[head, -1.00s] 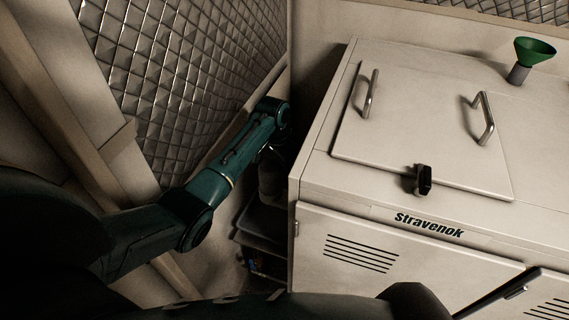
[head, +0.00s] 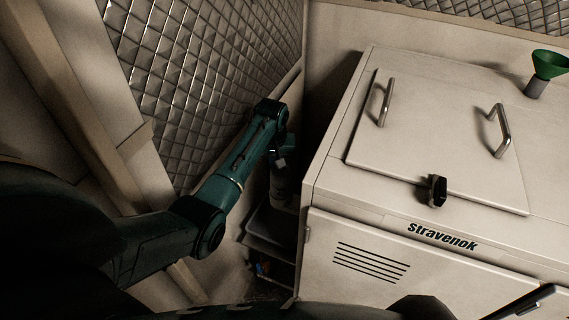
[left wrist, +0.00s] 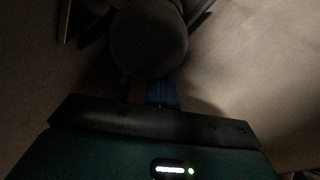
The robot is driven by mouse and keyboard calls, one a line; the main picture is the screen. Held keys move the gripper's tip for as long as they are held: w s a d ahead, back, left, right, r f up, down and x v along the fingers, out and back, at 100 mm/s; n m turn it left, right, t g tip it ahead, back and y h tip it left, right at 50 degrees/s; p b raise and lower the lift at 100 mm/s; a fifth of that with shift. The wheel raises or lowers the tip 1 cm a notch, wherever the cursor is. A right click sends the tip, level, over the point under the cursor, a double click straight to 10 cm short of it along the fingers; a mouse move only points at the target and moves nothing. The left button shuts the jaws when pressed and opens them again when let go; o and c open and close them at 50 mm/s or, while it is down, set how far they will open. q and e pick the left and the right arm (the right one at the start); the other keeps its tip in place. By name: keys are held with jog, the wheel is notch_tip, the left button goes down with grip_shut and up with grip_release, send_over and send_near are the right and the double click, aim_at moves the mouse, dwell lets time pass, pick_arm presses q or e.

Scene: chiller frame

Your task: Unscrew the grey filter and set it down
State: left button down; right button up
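The grey filter appears to be the grey cylinder (head: 280,187) in the dark gap between the quilted wall and the white chiller. In the left wrist view a dark round end, likely the same filter (left wrist: 148,38), fills the top middle. My left gripper (head: 279,158) points down at the cylinder's upper end, small and shaded in the head view. Dark finger-like parts flank the round end in the left wrist view, but I cannot tell whether they touch it.
The white chiller cabinet (head: 335,200) stands close on the right, its lid carrying two handles (head: 500,132) and a dark latch (head: 437,190). A green funnel (head: 549,64) stands on its top. A grey tray or shelf (head: 268,228) lies low in the gap. The quilted wall (head: 200,80) bounds the left.

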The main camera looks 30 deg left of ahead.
pick_arm(q)
jog(key=n, duration=0.1)
jog(key=s+f+n, duration=0.1)
jog(key=n, duration=0.1)
jog(key=shift+g, duration=0.3)
jog(key=c, duration=2.1)
grip_release()
jog(key=shift+c, duration=0.2)
jog(key=o, duration=0.9)
jog(key=shift+w+d+r, duration=0.15)
jog(key=o, duration=0.6)
jog(key=shift+a+r, duration=0.15)
jog(key=shift+a, duration=0.05)
jog(key=shift+o, duration=0.2)
jog(key=shift+w, duration=0.1)
jog(key=d+m, duration=0.1)
jog(key=m, duration=0.4)
jog(key=w+d+m+h, duration=0.1)
jog(key=d+m, duration=0.1)
jog(key=m, duration=0.2)
jog(key=d+m, duration=0.2)
jog(key=m, duration=0.3)
jog(key=shift+w+m+h, duration=0.3)
